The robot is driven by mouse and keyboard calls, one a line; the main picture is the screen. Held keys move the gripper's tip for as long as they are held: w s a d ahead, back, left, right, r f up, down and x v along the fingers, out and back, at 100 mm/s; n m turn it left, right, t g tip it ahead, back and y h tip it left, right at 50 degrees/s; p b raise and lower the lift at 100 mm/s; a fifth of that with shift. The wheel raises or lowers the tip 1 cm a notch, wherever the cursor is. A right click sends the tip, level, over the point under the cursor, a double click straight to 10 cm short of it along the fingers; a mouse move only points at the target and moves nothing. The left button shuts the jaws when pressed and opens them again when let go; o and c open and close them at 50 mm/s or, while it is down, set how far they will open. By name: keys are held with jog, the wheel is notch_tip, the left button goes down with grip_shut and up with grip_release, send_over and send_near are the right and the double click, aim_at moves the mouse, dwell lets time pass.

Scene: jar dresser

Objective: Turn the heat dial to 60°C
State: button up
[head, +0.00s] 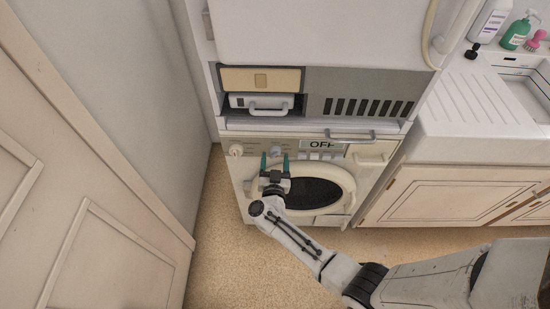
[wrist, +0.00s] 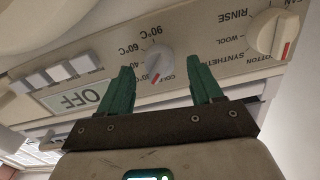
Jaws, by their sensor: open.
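The heat dial (wrist: 160,61) is a pale grey knob with a red pointer line on the washing machine's front panel. In the wrist view its pointer is toward the fingers, by the COLD and 30 marks. The 60°C mark (wrist: 130,47) is printed to its left, with 90°C above. In the head view the dial (head: 276,150) shows just beyond my fingertips. My gripper (head: 275,157) is open, and its green fingers (wrist: 160,68) stand either side of the dial in the picture. No contact with the dial is visible.
A cream programme dial (wrist: 274,34) with a red pointer is to the right in the wrist view. The OFF display (wrist: 76,97) and white buttons (wrist: 54,74) are to the left. In the head view a drawer handle (head: 352,135) juts out above the panel, and the round door (head: 315,190) is below.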

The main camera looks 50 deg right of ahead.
jog(key=shift+w+d, duration=0.35)
jog(key=shift+d, duration=0.15)
jog(key=shift+c, duration=0.5)
jog(key=c, duration=1)
jog(key=shift+o, duration=0.2)
